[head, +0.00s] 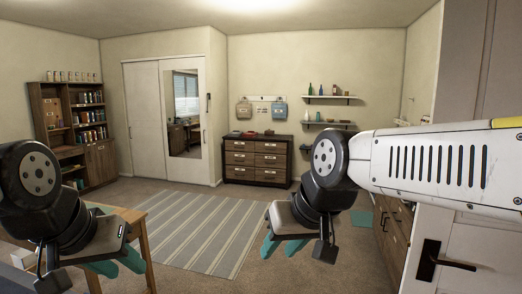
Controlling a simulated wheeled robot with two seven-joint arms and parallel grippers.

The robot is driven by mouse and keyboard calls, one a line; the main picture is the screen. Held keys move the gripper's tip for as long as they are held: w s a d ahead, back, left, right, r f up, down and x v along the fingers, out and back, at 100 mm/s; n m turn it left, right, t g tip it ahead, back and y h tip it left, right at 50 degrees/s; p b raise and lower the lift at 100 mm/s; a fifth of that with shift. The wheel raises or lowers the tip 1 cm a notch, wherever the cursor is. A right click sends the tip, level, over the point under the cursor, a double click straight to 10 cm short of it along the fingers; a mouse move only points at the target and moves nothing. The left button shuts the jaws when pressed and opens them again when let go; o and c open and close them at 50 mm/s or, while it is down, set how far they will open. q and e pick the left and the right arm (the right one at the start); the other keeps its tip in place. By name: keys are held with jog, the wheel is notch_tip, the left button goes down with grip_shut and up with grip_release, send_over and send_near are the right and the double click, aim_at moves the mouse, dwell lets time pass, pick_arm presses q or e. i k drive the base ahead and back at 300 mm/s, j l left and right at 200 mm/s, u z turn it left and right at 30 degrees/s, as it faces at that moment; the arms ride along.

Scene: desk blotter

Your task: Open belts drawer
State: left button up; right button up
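A dark wooden chest of drawers (256,159) stands against the far wall, with two columns of drawers that all look shut. Small pale marks show on the drawer fronts, but they are too small to read, so I cannot tell which is the belts drawer. My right gripper (281,247) is in the lower middle, far in front of the chest, with its teal fingers apart and nothing between them. My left gripper (116,266) is at the lower left, also far from the chest, with its teal fingers apart and empty.
A striped rug (207,235) lies on open carpet before the chest. A wooden table (139,232) is by my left gripper. A bookcase (99,165) and mirrored wardrobe (142,125) stand left. A drawer unit (391,235) and a white door (462,262) are close on the right.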

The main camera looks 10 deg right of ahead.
aim_at(261, 146)
jog(key=i+l+z, duration=0.2)
jog(key=i, duration=0.4)
jog(key=i+z, duration=0.25)
jog(key=i, duration=0.4)
jog(key=i+j+z, duration=0.2)
jog(key=i, duration=0.4)
jog(key=i+z, duration=0.2)
jog(key=i, duration=0.45)
jog(key=i+u, duration=0.1)
jog(key=i, duration=0.6)
jog(key=i+l+u, duration=0.1)
jog(key=i, duration=0.55)
jog(key=i+l, duration=0.1)
jog(key=i, duration=0.6)
jog(key=i+j+u, duration=0.3)
jog(key=i, duration=0.8)
jog(key=i+l+u, duration=0.25)
jog(key=i, duration=0.85)
jog(key=i+u, duration=0.1)
jog(key=i, duration=1.45)
jog(key=i+l+u, duration=0.15)
jog(key=i, duration=0.6)
